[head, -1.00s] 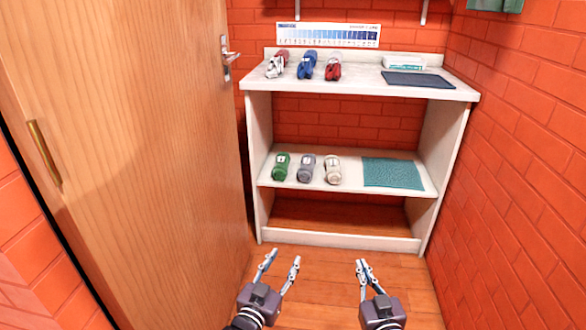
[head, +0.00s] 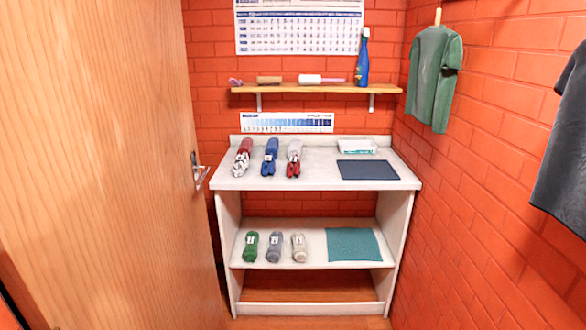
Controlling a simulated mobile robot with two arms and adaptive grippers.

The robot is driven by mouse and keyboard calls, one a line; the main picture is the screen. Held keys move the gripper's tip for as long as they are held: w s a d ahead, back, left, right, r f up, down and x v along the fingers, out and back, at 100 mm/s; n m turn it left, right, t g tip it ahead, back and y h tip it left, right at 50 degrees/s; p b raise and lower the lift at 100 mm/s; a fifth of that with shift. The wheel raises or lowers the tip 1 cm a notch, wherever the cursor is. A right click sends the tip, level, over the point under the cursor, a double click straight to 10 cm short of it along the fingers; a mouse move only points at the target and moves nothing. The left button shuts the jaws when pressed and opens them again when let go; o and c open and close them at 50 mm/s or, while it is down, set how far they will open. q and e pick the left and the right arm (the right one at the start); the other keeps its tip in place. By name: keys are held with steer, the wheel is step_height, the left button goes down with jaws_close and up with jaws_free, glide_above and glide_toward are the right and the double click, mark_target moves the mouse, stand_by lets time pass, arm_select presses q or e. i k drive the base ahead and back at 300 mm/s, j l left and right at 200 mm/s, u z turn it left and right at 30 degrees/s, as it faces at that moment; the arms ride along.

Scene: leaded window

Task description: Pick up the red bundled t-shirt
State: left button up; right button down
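Three rolled bundles lie in a row on the left of the white top shelf (head: 315,172). The left bundle (head: 243,157) is red towards the back and white with red at its front end. The middle bundle (head: 270,156) is blue with a pale band. The right bundle (head: 294,158) is whitish at the back and red at its front end. Red shows on both outer bundles; I cannot tell surely which is the red t-shirt. Neither of my grippers is in view.
A dark mat (head: 367,170) and a white tray (head: 347,146) are on the top's right. Green (head: 250,246), grey (head: 274,247) and beige (head: 299,248) bundles and a teal mat (head: 353,245) lie below. A wooden door (head: 110,160) stands left; a green shirt (head: 433,77) hangs right.

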mark_target(294, 166)
steer(key=i+l, duration=0.15)
steer(key=i, duration=0.25)
steer(key=i+l, duration=0.2)
steer(key=i, duration=0.15)
steer(key=i+l, duration=0.15)
steer(key=i, duration=0.25)
